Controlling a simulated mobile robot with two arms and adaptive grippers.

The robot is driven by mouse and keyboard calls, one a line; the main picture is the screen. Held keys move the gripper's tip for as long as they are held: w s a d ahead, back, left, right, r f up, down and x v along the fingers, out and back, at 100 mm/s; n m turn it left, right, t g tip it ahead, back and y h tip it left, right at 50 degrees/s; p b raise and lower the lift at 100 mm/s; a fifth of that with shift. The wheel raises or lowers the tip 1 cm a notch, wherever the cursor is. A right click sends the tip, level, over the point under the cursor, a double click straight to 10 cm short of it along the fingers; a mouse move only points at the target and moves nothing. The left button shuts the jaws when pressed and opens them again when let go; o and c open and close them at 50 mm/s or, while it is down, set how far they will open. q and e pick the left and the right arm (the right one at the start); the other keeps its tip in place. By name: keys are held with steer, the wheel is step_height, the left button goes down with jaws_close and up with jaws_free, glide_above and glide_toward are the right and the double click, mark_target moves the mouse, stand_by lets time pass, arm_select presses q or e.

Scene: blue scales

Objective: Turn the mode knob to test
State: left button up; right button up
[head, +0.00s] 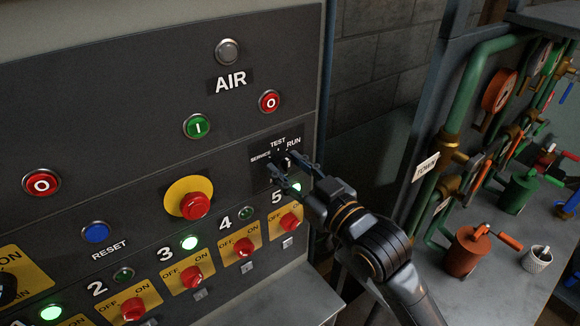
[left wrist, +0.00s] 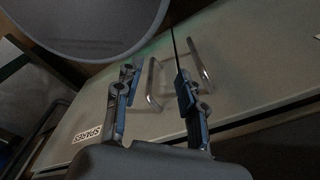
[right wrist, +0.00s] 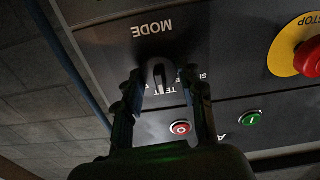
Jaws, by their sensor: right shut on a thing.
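The mode knob (head: 284,161) is a small dark knob on the grey control panel, under the printed words SERVICE, TEST and RUN. In the right wrist view the knob (right wrist: 158,77) shows upside down, between the fingers, with MODE printed beyond it. My right gripper (head: 291,167) is at the panel with a finger on either side of the knob, shut on it. Its fingers also show in the right wrist view (right wrist: 164,84). The fingers and shadow partly hide the knob, so I cannot tell which word it points to. My left gripper (left wrist: 156,78) is open and empty, away from the panel.
Near the knob are a red O button (head: 269,101), a green I button (head: 197,125) and a red emergency stop (head: 195,205) on yellow. A row of red switches (head: 290,222) lies below. Valves and green pipes (head: 470,95) stand right. Metal handles (left wrist: 155,85) face my left gripper.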

steer(key=o, duration=1.2)
steer(key=v, duration=0.7)
steer(key=shift+s+d, duration=0.15)
steer(key=shift+s, duration=0.05)
